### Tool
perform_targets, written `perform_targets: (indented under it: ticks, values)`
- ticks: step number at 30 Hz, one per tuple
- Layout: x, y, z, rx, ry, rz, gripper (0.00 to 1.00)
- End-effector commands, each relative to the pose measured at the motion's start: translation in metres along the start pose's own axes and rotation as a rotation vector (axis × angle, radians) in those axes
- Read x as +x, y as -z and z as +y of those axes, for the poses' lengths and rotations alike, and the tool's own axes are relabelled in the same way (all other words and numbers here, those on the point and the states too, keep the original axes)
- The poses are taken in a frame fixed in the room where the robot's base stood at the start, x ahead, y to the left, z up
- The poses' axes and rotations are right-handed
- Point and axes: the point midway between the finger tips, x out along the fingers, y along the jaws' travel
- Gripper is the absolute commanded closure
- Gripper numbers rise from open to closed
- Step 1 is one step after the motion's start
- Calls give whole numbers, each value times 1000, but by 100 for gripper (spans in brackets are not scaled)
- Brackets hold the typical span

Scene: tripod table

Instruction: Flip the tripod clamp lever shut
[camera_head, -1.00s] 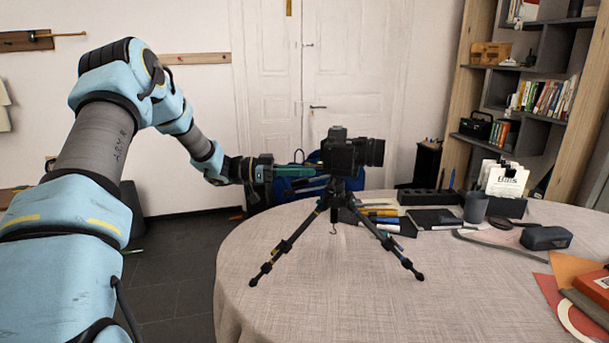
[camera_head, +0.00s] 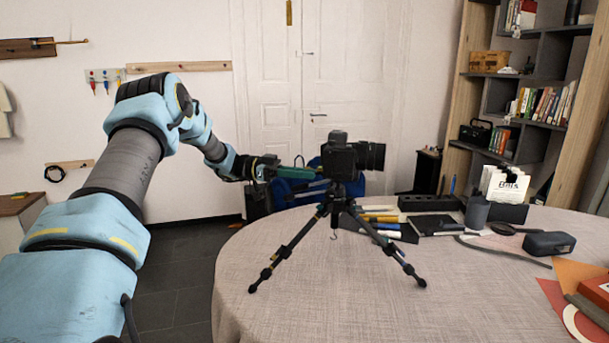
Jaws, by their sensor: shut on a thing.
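A black camera (camera_head: 340,158) sits on a small black tripod (camera_head: 337,205) that stands upright with its legs spread on the round table (camera_head: 400,315). My gripper (camera_head: 314,173) comes in from the left, its green fingers at the left side of the tripod head, just under the camera body. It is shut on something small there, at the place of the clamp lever. The lever itself is too small and too covered by the fingers and camera to make out, so its angle cannot be told.
Pens and dark cases (camera_head: 430,202) lie behind the tripod. A grey cup (camera_head: 476,211), a card holder (camera_head: 505,195) and a dark pouch (camera_head: 549,243) stand at right. A blue bag (camera_head: 300,190) is behind the gripper. The table's front is clear.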

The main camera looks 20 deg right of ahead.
Motion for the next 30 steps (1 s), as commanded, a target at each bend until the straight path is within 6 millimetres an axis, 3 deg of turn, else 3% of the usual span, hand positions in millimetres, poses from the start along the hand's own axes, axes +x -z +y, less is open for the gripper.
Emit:
perform_targets:
  ticks: [1,9,17,20,30]
  values:
    - [2,3,0,4,-2,4,88]
    - [1,2,0,2,0,3,60]
    - [-2,0,0,2,1,1,60]
    - [-13,-1,0,2,2,2,60]
    - [-77,-3,-1,3,2,1,60]
